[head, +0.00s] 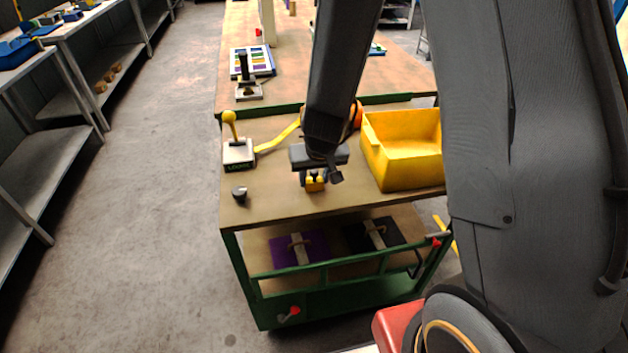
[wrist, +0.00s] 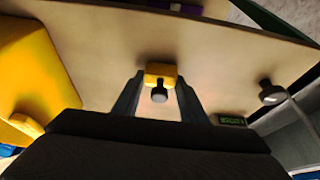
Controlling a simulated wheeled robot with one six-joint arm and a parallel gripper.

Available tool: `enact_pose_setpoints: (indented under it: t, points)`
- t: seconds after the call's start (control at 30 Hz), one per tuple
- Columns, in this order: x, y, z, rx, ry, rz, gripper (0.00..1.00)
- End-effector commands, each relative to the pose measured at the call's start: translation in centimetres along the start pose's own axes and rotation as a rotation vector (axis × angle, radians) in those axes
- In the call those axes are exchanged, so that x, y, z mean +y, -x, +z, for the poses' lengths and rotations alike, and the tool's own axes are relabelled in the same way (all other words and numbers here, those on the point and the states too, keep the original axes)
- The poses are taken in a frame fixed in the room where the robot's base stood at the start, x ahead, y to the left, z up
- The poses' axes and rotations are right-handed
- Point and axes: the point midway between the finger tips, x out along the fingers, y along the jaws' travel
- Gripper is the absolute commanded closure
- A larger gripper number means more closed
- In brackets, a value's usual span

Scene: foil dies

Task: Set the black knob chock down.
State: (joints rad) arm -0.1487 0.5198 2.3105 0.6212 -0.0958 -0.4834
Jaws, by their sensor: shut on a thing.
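The black knob chock (head: 315,184) is a small yellow block with a dark round knob. In the wrist view the chock (wrist: 161,70) sits between the two fingertips, its knob facing the camera. My gripper (head: 314,177) is shut on it, over the front middle of the cart top (head: 270,207). The wrist view shows both fingers of my gripper (wrist: 161,78), one at each side of the block. I cannot tell whether the underside of the chock touches the cart top. My arm hides part of the area behind it.
A yellow bin (head: 402,150) stands to the right of my gripper. A lever box (head: 238,155) with a yellow ball handle stands to the left. A small dark knob piece (head: 239,193) lies at the front left. Bare cart top lies between it and my gripper.

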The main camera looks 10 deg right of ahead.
Motion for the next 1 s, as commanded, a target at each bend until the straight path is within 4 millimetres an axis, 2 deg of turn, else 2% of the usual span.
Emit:
enact_pose_setpoints:
  t: [0.37,0.4,0.47,0.5,0.87,1.0]
  points:
    - [0.0,-0.4,0.1,0.0,-0.001,0.0,0.85]
    - [0.0,-0.3,0.1,0.0,-0.001,0.0,0.55]
    - [0.0,-0.2,0.1,0.0,-0.001,0.0,0.45]
    - [0.0,-0.2,0.1,0.0,-0.001,0.0,0.43]
    - [0.0,0.1,0.0,0.0,0.0,0.0,0.43]
    - [0.0,1.6,-0.1,0.0,-0.002,0.0,0.43]
